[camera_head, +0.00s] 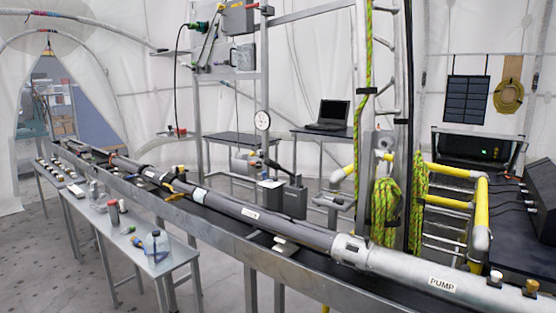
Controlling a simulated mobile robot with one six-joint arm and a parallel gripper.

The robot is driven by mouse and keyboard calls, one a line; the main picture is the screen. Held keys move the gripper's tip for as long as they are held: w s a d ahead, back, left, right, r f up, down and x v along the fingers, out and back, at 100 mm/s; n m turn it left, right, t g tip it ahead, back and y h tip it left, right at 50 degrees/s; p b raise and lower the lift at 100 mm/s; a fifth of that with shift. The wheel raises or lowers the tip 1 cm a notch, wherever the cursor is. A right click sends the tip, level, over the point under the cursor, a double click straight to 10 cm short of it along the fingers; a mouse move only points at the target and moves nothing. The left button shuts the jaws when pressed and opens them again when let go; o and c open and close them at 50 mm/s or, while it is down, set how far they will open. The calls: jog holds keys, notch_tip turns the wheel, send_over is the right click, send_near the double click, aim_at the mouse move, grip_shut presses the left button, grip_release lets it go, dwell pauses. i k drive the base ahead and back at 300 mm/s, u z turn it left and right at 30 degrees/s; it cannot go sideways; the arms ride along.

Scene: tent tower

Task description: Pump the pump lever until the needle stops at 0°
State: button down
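A round white dial gauge (262,120) is mounted on a metal post in the middle of the view. Its needle is too small to read. Below it, a dark lever-like bar (273,163) slants down to the right toward a dark grey box-shaped unit (294,201) behind the long pipe. I cannot tell for sure that this bar is the pump lever. A grey pipe section labelled PUMP (443,284) lies at the lower right. My gripper is not in view.
A long grey pipe (250,213) on a metal bench crosses the view diagonally. A low side table (140,231) holds bottles and small parts. A yellow railing (481,210), green ropes (384,210) and a laptop (329,115) are beyond. Open floor shows at lower left.

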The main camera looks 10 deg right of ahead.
aim_at(270, 162)
jog(key=z, duration=0.45)
jog(key=i, duration=1.15)
jog(key=z, duration=0.7)
jog(key=k, duration=0.15)
jog(key=u, duration=2.7)
